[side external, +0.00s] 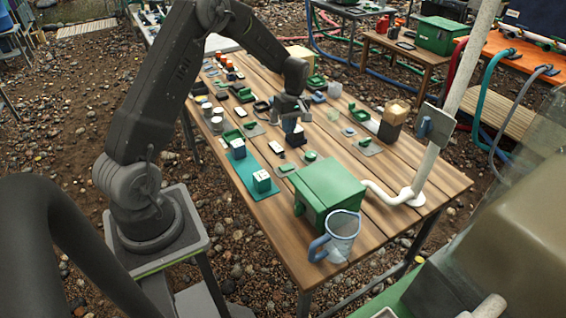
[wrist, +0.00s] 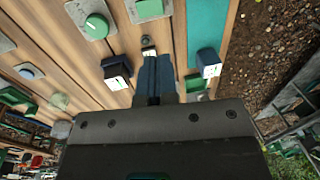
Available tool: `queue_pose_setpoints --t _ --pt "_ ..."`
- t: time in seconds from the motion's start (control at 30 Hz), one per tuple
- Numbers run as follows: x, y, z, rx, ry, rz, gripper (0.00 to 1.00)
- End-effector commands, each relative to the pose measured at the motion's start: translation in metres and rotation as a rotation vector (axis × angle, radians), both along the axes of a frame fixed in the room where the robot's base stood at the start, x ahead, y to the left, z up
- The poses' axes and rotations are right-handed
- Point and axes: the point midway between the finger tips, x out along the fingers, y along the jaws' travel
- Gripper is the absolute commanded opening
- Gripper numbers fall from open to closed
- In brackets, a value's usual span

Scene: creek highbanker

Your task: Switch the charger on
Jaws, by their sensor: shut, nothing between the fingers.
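My gripper (side external: 290,121) is shut and empty, pointing down above the middle of the wooden table. In the wrist view its closed fingers (wrist: 153,62) end close to a small device with a white top (wrist: 148,42); I cannot tell whether they touch it. This white-topped device (side external: 277,145) also shows in the side view, on a dark base. A dark blue block (wrist: 117,72) stands beside the fingers. I cannot tell for sure which of the small devices is the charger, and no switch marking is readable.
Green knobs on grey plates (wrist: 95,25) lie nearby. A green box (side external: 328,190), a clear jug (side external: 342,235) and a white pipe (side external: 432,165) stand toward the near right.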

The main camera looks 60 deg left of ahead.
Motion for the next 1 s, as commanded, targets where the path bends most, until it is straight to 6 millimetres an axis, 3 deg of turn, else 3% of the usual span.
queue_pose_setpoints --t 0.27,0.8,1.0 --pt "-0.001 0.0 -0.009 -0.001 0.001 -0.002 0.0" --pt "-0.016 0.0 -0.109 -0.002 0.002 -0.001 0.0" --pt "-0.019 0.0 -0.132 -0.001 0.0 -0.002 0.0"
